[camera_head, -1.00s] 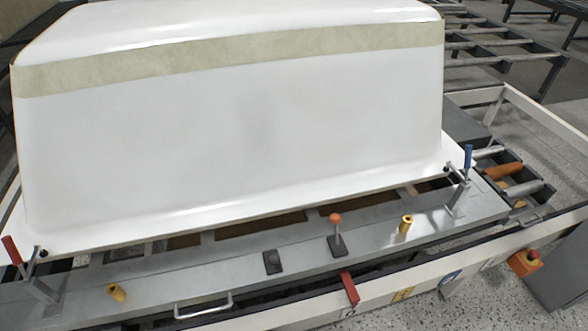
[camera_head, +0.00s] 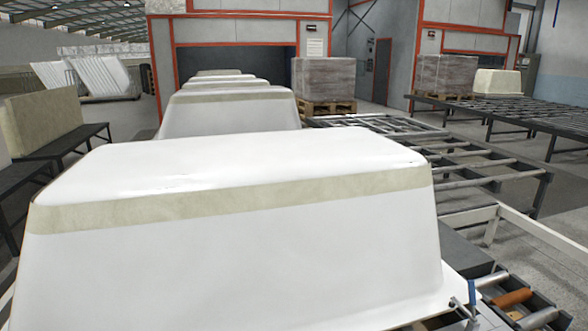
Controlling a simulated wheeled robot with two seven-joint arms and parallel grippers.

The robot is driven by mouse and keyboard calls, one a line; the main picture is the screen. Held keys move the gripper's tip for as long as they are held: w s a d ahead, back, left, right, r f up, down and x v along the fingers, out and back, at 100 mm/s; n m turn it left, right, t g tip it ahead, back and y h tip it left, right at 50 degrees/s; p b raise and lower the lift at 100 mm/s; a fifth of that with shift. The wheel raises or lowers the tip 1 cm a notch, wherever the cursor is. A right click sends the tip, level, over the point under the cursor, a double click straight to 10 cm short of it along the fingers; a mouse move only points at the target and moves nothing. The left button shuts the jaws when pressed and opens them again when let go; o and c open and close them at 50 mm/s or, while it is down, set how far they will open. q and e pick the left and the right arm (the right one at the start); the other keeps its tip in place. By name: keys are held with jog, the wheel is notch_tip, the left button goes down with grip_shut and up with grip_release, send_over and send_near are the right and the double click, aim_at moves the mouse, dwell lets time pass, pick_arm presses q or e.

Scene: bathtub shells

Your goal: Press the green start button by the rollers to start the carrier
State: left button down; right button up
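A large white upturned bathtub shell (camera_head: 240,265) with a beige band fills the lower left and middle of the head view. Its lower right corner is by a blue-handled clamp (camera_head: 472,295). Rollers (camera_head: 508,298), one of them orange, show at the bottom right, cut by the frame edge. No green start button can be made out in this view. Neither of my grippers is in view.
Several more white shells (camera_head: 228,112) stand in a row behind, toward an orange-framed opening. Roller conveyors (camera_head: 480,165) run at the right. Wrapped pallet loads (camera_head: 324,80) stand at the back. Bare floor shows at the far right.

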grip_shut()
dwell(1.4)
